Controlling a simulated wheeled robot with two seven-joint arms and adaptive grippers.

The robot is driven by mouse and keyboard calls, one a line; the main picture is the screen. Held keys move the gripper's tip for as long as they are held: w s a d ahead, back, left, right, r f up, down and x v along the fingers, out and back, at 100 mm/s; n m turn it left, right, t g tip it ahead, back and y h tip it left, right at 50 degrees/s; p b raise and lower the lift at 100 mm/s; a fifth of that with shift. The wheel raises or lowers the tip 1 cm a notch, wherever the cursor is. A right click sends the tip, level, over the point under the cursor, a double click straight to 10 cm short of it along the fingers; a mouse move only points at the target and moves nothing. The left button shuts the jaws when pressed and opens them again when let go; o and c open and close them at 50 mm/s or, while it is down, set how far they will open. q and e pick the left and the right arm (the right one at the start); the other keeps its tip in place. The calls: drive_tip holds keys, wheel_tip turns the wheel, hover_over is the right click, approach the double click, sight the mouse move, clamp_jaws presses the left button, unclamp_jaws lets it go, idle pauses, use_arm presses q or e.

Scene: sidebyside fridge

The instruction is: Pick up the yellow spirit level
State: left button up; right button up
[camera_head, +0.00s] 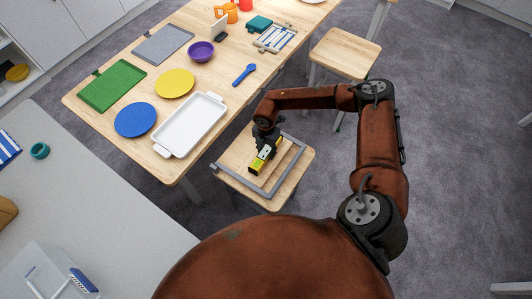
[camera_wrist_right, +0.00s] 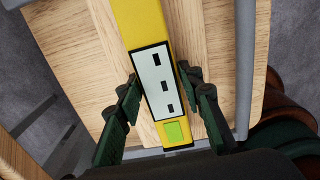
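The yellow spirit level (camera_head: 262,158) lies on a wooden stool seat (camera_head: 238,160), inside a grey rectangular frame (camera_head: 284,173). My right gripper (camera_head: 265,141) is over the level's far end and hides part of it. In the right wrist view, the yellow spirit level (camera_wrist_right: 142,22) runs between the two fingers of my right gripper (camera_wrist_right: 157,88). It has a pale label with dark marks and a green vial window. The fingers stand apart, one on each side of the level; contact with it is not clear. My left gripper is out of view.
A long wooden table (camera_head: 85,50) behind the stool holds a white tray (camera_head: 190,123), a blue plate (camera_head: 135,120), a yellow plate (camera_head: 175,84), a purple bowl (camera_head: 201,51) and more. A second stool (camera_head: 345,53) stands behind right. A grey counter (camera_head: 90,195) is at left.

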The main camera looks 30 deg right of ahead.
drive_tip(key=c, duration=0.8)
